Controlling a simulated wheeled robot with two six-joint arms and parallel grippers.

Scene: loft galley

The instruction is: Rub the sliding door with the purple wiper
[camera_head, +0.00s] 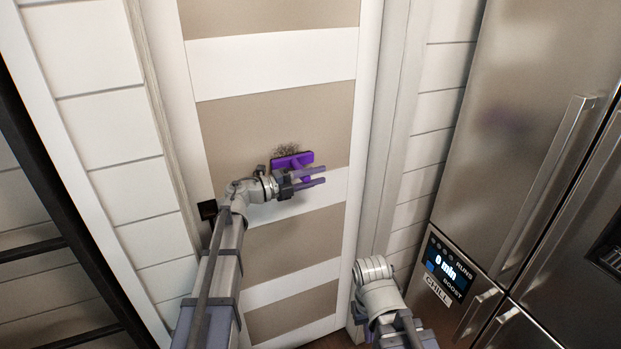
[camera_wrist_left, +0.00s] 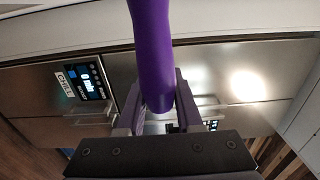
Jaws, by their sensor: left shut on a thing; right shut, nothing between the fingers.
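The sliding door (camera_head: 275,118) has beige and white panels and fills the middle of the head view. A dark scribbled smudge (camera_head: 287,149) shows on one beige panel. The purple wiper (camera_head: 293,161) is at the door, just below the smudge and overlapping its lower edge in the picture; I cannot tell whether it touches the surface. My left gripper (camera_head: 312,176) is shut on the wiper. In the left wrist view the wiper's purple handle (camera_wrist_left: 152,50) runs between the fingers. My right arm shows at the bottom of the head view, but its fingers are out of frame.
A steel fridge (camera_head: 530,120) with long handles and a lit display (camera_head: 447,270) stands to the right. A dark ladder-like frame (camera_head: 40,180) stands at the far left. A small black fitting (camera_head: 207,209) sits on the door's left edge.

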